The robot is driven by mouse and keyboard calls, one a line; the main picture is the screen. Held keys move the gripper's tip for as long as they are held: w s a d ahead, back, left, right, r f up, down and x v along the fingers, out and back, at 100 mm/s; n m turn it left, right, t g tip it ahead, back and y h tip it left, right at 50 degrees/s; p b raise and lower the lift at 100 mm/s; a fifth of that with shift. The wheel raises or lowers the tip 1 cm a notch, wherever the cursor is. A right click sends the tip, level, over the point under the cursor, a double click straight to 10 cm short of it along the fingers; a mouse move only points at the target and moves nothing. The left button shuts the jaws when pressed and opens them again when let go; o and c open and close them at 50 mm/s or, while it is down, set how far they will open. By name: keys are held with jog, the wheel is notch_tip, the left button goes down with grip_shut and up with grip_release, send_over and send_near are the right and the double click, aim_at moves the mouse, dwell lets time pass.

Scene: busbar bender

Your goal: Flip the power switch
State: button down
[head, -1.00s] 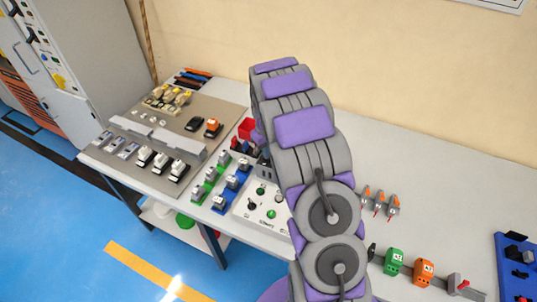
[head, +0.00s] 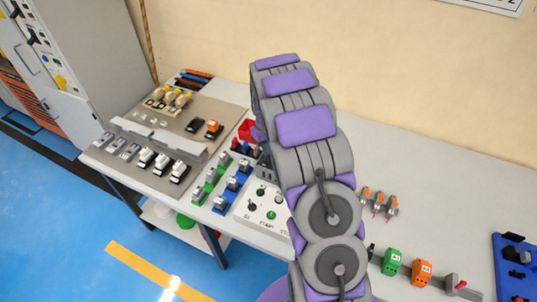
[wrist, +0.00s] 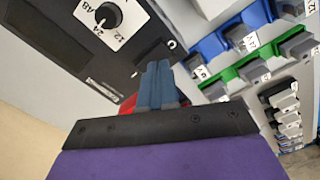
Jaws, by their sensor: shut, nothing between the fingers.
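My gripper (wrist: 160,86) shows in the wrist view with its two blue-grey fingers together and nothing between them. The fingertips are close to the edge of a black box (wrist: 85,55) that carries a white plate with a round black dial (wrist: 108,15); I cannot tell whether they touch it. The dial plate bears numbers such as 12, 24 and 48. In the head view my arm hides the gripper and most of this box. No switch marked as the power switch can be made out. A white control panel (head: 244,217) with knobs and a green button is left of my arm.
Rows of green (wrist: 222,89) and blue (wrist: 210,46) clamp-like parts stand beside the box. A grey board (head: 190,122) with several devices lies at the table's left. Orange-tipped parts (head: 379,201) and green and orange blocks are right of my arm. The table's back right is clear.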

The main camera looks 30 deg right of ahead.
aim_at(267, 159)
notch_tip(267, 159, up, 4)
jog(key=shift+p, duration=0.7)
jog(key=s+a+r, duration=0.6)
jog(key=s+r, duration=0.3)
jog(key=s, duration=0.1)
jog(key=s+a+r, duration=0.2)
jog(key=s+a, duration=0.1)
jog(key=s, duration=0.7)
jog(key=s+a+r+m+g, duration=0.1)
jog(key=s+a, duration=0.3)
jog(key=s, duration=0.6)
jog(key=s+a+r, duration=0.3)
jog(key=s, duration=0.7)
jog(key=shift+a+r+m+g, duration=0.25)
jog(key=shift+r+m+g, duration=0.05)
jog(key=shift+r+g, duration=0.1)
jog(key=shift+w, duration=0.1)
dwell(2.1)
